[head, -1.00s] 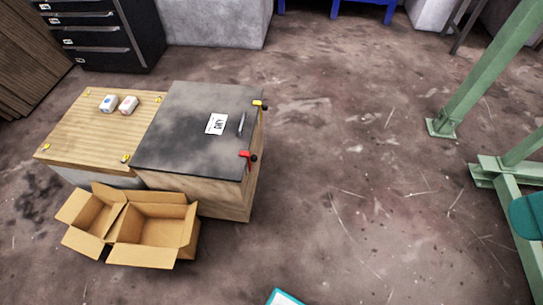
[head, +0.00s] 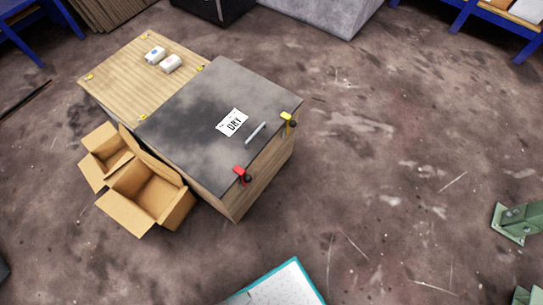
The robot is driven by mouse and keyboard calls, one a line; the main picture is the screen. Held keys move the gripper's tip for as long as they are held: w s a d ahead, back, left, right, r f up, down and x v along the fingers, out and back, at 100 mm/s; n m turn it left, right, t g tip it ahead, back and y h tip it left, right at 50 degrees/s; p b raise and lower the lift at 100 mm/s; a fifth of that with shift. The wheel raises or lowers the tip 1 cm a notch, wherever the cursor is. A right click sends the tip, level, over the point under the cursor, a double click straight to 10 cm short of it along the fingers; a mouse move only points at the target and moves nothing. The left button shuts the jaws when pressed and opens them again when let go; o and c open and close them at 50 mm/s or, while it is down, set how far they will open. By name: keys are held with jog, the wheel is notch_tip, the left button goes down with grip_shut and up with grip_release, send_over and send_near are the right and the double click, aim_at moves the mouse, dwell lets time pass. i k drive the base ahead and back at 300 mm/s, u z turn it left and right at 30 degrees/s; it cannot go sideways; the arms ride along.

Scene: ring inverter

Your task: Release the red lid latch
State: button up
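The red lid latch (head: 241,174) sits at the front edge of the dark lid (head: 190,115), near the lid's lower corner, with a black knob beside it. The lid lies flat on a wooden box (head: 237,204) and looks shut. A yellow latch (head: 288,121) sits farther right along the same edge. A grey handle (head: 256,132) and a white label reading DRY (head: 232,122) are on the lid between them. Whether the red latch is fastened is too small to tell. My gripper is not in view.
A light wooden top (head: 130,75) with yellow corner pieces and two small white boxes adjoins the lid. A teal-edged white panel (head: 275,285) is at the bottom. Floor to the right is clear; green metal feet (head: 514,222) stand far right.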

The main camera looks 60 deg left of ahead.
aim_at(245, 179)
jog(key=i, duration=0.15)
jog(key=u, duration=3.2)
jog(key=k, duration=1.25)
jog(key=u, duration=0.65)
jog(key=i, duration=1.2)
jog(key=z, duration=1.25)
jog(key=i, duration=0.8)
jog(key=z, duration=0.65)
